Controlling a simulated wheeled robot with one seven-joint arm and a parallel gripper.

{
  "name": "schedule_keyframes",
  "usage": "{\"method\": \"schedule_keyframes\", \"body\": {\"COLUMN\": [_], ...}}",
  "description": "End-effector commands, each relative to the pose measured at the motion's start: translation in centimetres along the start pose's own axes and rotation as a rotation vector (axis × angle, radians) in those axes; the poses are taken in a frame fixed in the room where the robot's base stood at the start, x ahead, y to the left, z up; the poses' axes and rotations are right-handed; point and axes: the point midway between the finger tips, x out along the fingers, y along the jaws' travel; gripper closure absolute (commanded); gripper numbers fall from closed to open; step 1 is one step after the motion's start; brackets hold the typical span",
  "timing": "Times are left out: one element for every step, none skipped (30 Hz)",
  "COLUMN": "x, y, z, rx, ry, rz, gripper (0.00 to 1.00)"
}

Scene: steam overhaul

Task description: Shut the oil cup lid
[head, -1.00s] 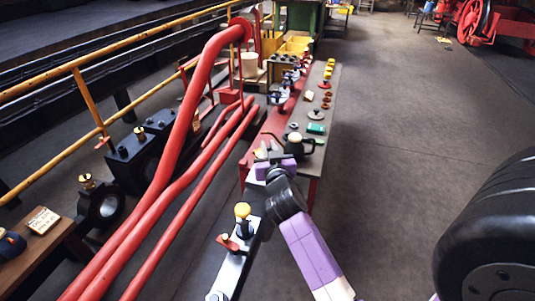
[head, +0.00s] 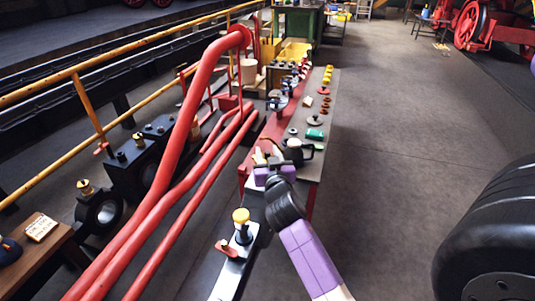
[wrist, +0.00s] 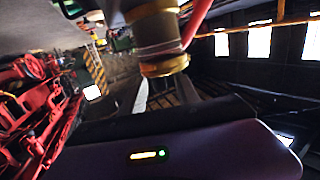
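A cup with a round yellow top (head: 241,216) stands upright on a grey metal bar in the lower middle of the head view. A small red lever piece (head: 228,248) sits beside its foot. I cannot tell whether its lid is open. My gripper (head: 266,156) is beyond the cup and apart from it, near the close end of the bench; its fingers are too small to read. The wrist view shows a brass-and-grey banded cylinder (wrist: 157,45) close to the camera; I cannot tell which part this is. Two black housings carry brass fittings (head: 86,187) at left.
Thick red pipes (head: 150,215) run along the left of the bar. A bench (head: 322,130) beyond my gripper carries a black can (head: 297,152) and several small parts. The floor (head: 390,170) between is clear.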

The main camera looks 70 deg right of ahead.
Motion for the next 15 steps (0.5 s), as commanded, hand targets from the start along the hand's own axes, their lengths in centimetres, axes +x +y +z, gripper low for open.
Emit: {"method": "schedule_keyframes", "body": {"x": [-0.3,-0.6,-1.0,-1.4,-1.9,-2.5,-3.0,-3.6,-4.2,-4.8,-5.2,-5.8,-6.2,-6.5,-6.9], "y": [0.0,0.0,0.0,0.0,-0.1,-0.1,0.0,0.0,0.0,0.0,-0.1,0.0,0.0,0.0,0.0], "z": [0.1,0.1,0.2,0.2,0.2,0.3,0.2,0.3,0.3,0.3,0.3,0.3,0.3,0.3,0.3], "rx": [-0.001,-0.001,-0.001,-0.001,0.000,-0.001,-0.001,-0.002,-0.001,-0.001,0.000,-0.001,-0.002,-0.001,-0.001], "ry": [-0.001,-0.001,-0.001,-0.002,-0.001,-0.002,-0.001,-0.002,-0.002,-0.003,-0.001,-0.002,-0.002,-0.002,-0.002], "rz": [-0.001,-0.001,-0.001,-0.001,-0.002,-0.003,-0.002,-0.001,-0.002,-0.002,-0.002,-0.002,-0.001,-0.001,-0.001], "gripper": [0.62,0.62,0.62,0.62,0.62,0.62,0.62,0.62,0.62,0.62,0.62,0.62,0.62,0.62,0.62]}}
